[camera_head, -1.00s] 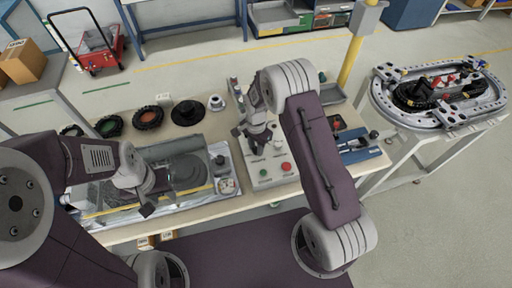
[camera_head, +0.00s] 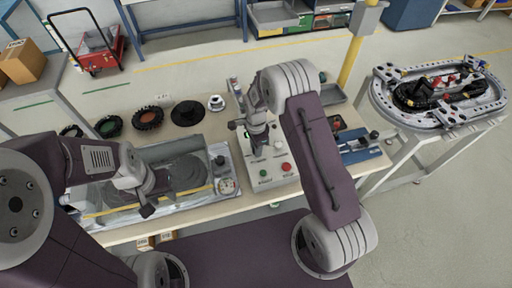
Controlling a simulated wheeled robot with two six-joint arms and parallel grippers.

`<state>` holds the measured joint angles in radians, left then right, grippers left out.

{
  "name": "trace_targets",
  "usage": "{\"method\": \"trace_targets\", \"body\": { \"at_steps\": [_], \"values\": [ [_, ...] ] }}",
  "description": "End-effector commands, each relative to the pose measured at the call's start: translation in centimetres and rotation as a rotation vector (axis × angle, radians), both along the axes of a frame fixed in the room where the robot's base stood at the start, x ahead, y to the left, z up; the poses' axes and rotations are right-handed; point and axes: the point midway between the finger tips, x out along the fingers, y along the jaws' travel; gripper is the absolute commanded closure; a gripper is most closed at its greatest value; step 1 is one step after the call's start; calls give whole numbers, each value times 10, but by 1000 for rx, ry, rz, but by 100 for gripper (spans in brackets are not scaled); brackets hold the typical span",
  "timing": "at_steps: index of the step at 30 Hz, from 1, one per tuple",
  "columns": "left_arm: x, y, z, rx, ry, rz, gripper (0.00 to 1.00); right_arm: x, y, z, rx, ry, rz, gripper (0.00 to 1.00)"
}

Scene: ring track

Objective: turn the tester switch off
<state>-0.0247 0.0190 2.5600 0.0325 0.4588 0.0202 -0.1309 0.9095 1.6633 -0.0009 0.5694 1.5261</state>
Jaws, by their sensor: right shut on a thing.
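The tester's control box (camera_head: 272,180) stands on the bench. It has a red button (camera_head: 286,167) and a green button (camera_head: 263,172) on its front part. My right gripper (camera_head: 258,146) points down over the back of the box and is shut on what appears to be the switch, which the fingers hide. A small green spot shows beside the fingers. My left gripper (camera_head: 147,208) hangs over the machine with the clear cover (camera_head: 180,150), away from the box; its jaw opening is not clear.
Several dark rings (camera_head: 148,118) and a black disc (camera_head: 187,113) lie along the bench's back edge. A blue fixture (camera_head: 360,152) stands right of my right arm. A ring track (camera_head: 440,95) sits on a separate table at the right.

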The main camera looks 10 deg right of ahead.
Motion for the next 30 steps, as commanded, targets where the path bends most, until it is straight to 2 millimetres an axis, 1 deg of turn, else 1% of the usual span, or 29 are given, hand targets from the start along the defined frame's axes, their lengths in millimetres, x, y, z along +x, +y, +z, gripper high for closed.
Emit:
{"method": "trace_targets", "body": {
  "at_steps": [7, 8, 9, 10, 20, 23, 30],
  "values": [
    [0, 0, 0, 0, 0, 0, 64, 1, 0, 1, 2, -3, -2, 100],
    [0, 0, 0, 0, 0, 0, 64, 1, 0, 1, 2, -3, -2, 69],
    [0, 0, 0, 0, 0, 0, 64, 1, 0, 1, 2, -3, -2, 57],
    [0, 0, 0, 0, 0, 0, 64, 1, 0, 1, 2, -3, -2, 49],
    [0, 0, -1, 0, 0, 0, 64, 1, 0, 2, 0, -2, -1, 49],
    [0, 0, -5, 0, 0, 0, 64, 2, 0, 16, 1, -6, -1, 49],
    [0, 0, -13, 0, 0, 0, 64, 2, 0, 68, 1, -7, -1, 49]
  ]
}}
